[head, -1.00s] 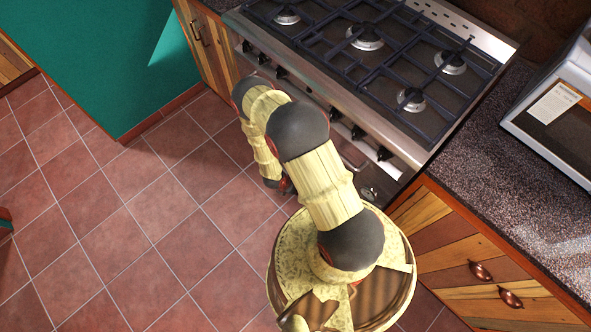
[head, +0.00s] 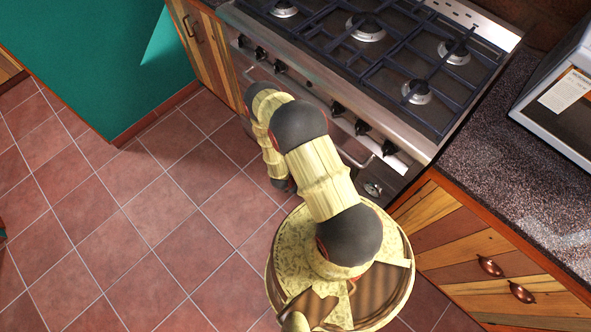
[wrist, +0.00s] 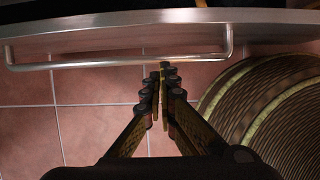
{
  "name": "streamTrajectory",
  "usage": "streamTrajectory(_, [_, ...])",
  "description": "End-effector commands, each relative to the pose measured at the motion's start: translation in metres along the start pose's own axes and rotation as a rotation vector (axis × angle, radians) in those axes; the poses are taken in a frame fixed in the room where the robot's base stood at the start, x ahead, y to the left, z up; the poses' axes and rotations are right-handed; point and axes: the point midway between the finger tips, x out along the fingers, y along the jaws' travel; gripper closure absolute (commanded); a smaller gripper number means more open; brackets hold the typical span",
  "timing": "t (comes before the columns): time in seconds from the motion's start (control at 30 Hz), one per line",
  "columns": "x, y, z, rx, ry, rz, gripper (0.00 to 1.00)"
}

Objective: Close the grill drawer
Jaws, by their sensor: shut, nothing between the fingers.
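The stove (head: 395,130) stands at the upper middle of the head view, with a steel front and a row of black knobs. A long steel handle (wrist: 95,62) on a steel front panel (wrist: 90,34) crosses the top of the wrist view; the panel seems to be the grill drawer's front. My gripper (wrist: 164,70) is shut and empty, its fingertips at the handle's edge, right of the bar's middle. I cannot tell whether they touch it. In the head view my arm hides the gripper and much of the stove's front, so how far the drawer is out is unclear.
Burners with dark grates (head: 365,50) top the stove. Wooden cabinets with a speckled counter (head: 500,160) and a microwave (head: 565,105) stand at right. A wooden cabinet (head: 205,45) and green wall (head: 75,65) are at left. The tiled floor (head: 130,210) at left is clear.

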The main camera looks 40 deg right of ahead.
Motion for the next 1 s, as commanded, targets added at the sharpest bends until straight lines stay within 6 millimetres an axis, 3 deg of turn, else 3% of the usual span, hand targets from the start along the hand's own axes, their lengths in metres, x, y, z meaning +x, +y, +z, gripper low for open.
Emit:
streamTrajectory(0.07, [0.019, -0.001, -0.001, 0.002, 0.0, -0.001, 1.0])
streamTrajectory(0.2, [0.023, 0.001, 0.02, 0.004, -0.001, 0.0, 1.0])
streamTrajectory(0.4, [0.027, 0.0, 0.035, 0.002, 0.0, 0.0, 1.0])
streamTrajectory(1.0, [0.032, 0.001, 0.047, 0.004, -0.001, 0.001, 1.0])
